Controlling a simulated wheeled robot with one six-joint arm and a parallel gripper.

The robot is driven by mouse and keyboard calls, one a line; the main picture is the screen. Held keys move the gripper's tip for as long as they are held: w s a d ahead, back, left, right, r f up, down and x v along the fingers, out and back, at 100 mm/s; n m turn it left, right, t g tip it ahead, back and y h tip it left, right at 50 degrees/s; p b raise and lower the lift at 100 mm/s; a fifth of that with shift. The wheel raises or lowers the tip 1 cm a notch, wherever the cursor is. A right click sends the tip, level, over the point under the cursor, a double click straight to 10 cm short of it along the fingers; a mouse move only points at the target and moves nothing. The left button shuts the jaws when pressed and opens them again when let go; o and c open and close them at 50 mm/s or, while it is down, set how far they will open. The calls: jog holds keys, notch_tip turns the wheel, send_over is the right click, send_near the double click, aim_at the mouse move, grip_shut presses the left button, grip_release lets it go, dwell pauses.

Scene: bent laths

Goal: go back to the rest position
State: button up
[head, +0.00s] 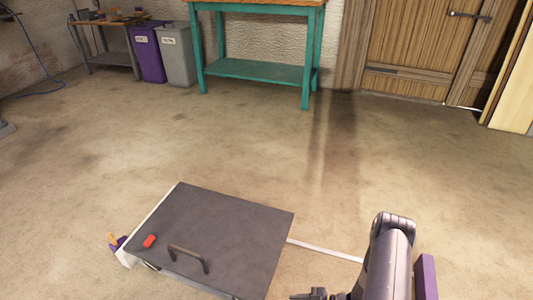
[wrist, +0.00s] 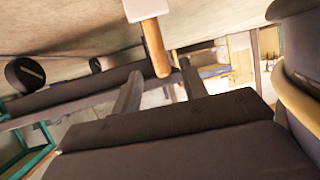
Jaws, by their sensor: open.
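In the head view my grey arm rises at the bottom right, and what seems to be part of the gripper is cut by the bottom edge. A dark grey flat-topped box (head: 215,228) with a handle (head: 188,258) stands left of my arm. A small red piece (head: 149,241) lies on its top. I cannot tell any contact between the arm and the box.
A pale strip (head: 325,249) runs from the box towards my arm. A white piece with an orange-brown end (wrist: 157,45) hangs close beyond the fingers in the wrist view. A green-legged workbench (head: 258,72), bins (head: 178,55) and a wooden door (head: 415,45) stand far back. The middle floor is clear.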

jog(key=x, duration=0.2)
jog(key=b+x, duration=0.1)
jog(key=x, duration=0.2)
jog(key=b+x, duration=0.1)
jog(key=x, duration=0.1)
jog(key=shift+w+a+r, duration=0.1)
jog(key=shift+a+r, duration=0.05)
jog(key=shift+a, duration=0.2)
jog(key=shift+r+p, duration=0.35)
jog(key=shift+r, duration=0.15)
